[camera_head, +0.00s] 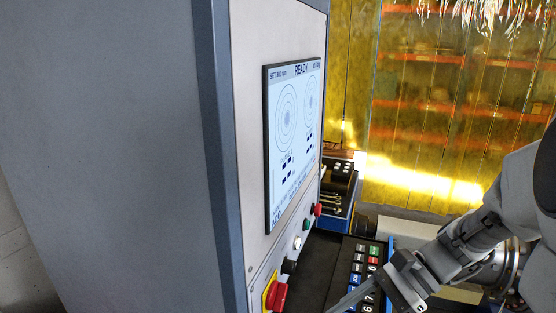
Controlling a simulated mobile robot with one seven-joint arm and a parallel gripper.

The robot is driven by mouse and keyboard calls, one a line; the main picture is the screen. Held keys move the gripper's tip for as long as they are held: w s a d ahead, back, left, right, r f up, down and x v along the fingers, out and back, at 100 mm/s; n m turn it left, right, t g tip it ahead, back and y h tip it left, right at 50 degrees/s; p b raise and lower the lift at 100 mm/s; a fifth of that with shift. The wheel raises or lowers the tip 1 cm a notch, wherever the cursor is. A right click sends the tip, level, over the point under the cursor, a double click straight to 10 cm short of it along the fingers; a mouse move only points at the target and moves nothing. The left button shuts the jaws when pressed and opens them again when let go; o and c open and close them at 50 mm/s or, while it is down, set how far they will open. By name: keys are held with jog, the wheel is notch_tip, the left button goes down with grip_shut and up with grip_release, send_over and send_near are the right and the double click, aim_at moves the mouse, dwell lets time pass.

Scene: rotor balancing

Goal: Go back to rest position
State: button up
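My gripper (345,303) is at the bottom of the view, right of centre, at the end of my grey arm (475,232). It reaches down and left over the lower part of a black keypad (361,264) with white, green, red and blue keys. The fingers are seen side-on and run toward the bottom edge, so their opening is unclear. I see no object in them. Whether they touch a key cannot be told.
A tall grey cabinet (110,130) fills the left. Its screen (292,140) reads READY. Below it are several buttons and a red knob on a yellow plate (275,294). A blue tray (341,212) with tools stands behind the keypad. Orange shelves (420,106) show behind a yellow translucent curtain.

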jog(key=s+d+r+n+t+h, duration=0.1)
jog(key=s+r+n+t+h, duration=0.1)
jog(key=n, duration=0.5)
jog(key=s+d+r+n+t+h, duration=0.1)
jog(key=s+r+n+t+h, duration=0.1)
jog(key=r+n+t+h, duration=0.3)
jog(key=r+n+h, duration=0.1)
jog(key=n+h, duration=0.2)
jog(key=shift+s+d+t, duration=0.3)
jog(key=shift+s, duration=0.05)
